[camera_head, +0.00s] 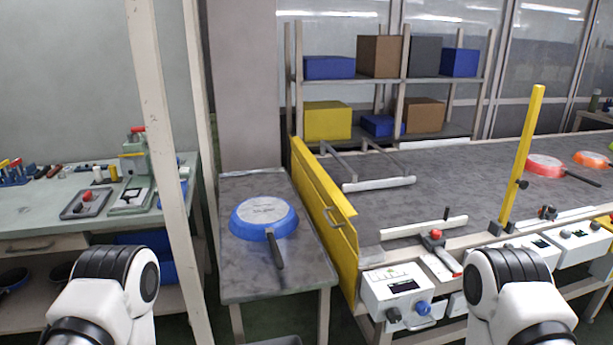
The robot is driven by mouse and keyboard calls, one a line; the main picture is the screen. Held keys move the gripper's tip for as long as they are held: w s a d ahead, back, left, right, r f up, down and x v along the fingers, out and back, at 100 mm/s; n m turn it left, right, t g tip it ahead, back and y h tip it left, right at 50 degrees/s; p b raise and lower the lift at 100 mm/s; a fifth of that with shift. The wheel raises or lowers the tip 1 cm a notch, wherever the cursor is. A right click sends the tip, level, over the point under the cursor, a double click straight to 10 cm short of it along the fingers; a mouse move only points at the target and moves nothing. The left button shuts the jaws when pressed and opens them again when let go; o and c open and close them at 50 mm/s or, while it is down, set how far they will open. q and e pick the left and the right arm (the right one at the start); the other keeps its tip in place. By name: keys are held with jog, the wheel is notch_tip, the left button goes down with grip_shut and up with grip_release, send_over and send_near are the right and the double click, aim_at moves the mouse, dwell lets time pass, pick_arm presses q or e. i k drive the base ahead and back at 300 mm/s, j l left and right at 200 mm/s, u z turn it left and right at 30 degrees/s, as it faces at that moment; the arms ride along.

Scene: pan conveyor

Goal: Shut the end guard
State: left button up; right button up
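The end guard is a long yellow panel (322,205) at the left end of the grey conveyor (440,180), between it and the small side table. A handle (337,216) sits on its outer face, towards the near end. The panel runs from the back to the front of that end; I cannot tell whether it is latched. Parts of my two white arms show at the bottom left and bottom right. Neither gripper shows in the head view, and nothing of mine is seen touching the guard.
A blue pan (265,217) lies on the side table (240,285), its handle towards me. A yellow post (522,160) stands at the conveyor's front edge. A control box (398,290) is near the guard's front end. Red and orange pans (545,166) lie far right.

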aim_at(338, 205)
jog(key=u, duration=0.55)
jog(key=l+u, duration=0.9)
jog(key=k+l+u, duration=0.1)
jog(key=l+u, duration=0.2)
jog(key=u, duration=0.15)
jog(key=k+l+u, duration=0.15)
jog(key=l+u, duration=0.25)
